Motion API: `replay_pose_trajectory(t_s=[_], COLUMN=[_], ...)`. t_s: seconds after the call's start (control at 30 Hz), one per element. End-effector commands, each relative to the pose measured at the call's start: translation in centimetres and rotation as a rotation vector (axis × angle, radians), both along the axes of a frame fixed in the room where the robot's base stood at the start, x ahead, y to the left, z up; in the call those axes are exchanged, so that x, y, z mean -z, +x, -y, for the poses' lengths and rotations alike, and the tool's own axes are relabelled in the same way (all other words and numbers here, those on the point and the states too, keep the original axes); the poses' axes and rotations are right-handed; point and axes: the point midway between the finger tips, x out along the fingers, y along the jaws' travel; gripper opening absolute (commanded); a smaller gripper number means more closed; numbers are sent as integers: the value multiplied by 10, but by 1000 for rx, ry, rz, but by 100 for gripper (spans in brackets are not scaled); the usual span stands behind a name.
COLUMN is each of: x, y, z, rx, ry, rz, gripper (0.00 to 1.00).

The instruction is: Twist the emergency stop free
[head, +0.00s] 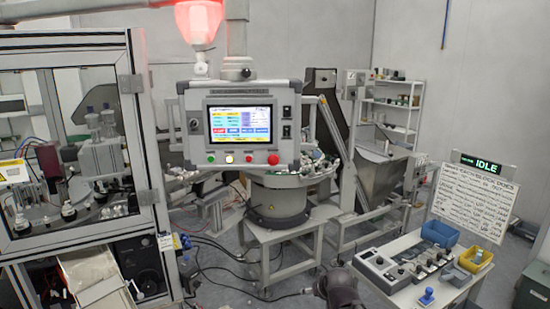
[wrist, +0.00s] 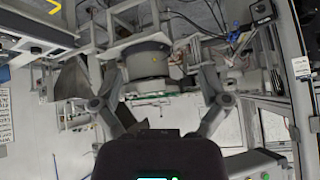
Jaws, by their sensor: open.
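The emergency stop (head: 273,159) is a small red mushroom button on a yellow base. It sits at the lower right of the grey operator panel (head: 285,100) in the head view. In the wrist view I cannot make the button out. My gripper (wrist: 160,82) is open in the wrist view, its two fingers spread wide with nothing between them. It is apart from the emergency stop. In the head view only a dark part of my arm shows at the bottom edge; the fingers are not visible there.
A glazed machine cabinet (head: 80,240) stands left of the panel. A round bowl feeder (head: 278,205) on a white stand is behind and below it. Cables lie on the floor.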

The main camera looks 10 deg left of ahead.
Motion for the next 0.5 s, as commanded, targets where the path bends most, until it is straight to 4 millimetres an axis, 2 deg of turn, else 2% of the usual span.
replay_pose_trajectory(t_s=[0.03, 0.2, 0.5], x=[-15, -60, -146], y=[16, 56, 105], z=[-14, -52, -108], rx=[-13, -35, 0], ry=[21, 90, 200], rz=[64, 287, 662], gripper=[95, 95, 95])
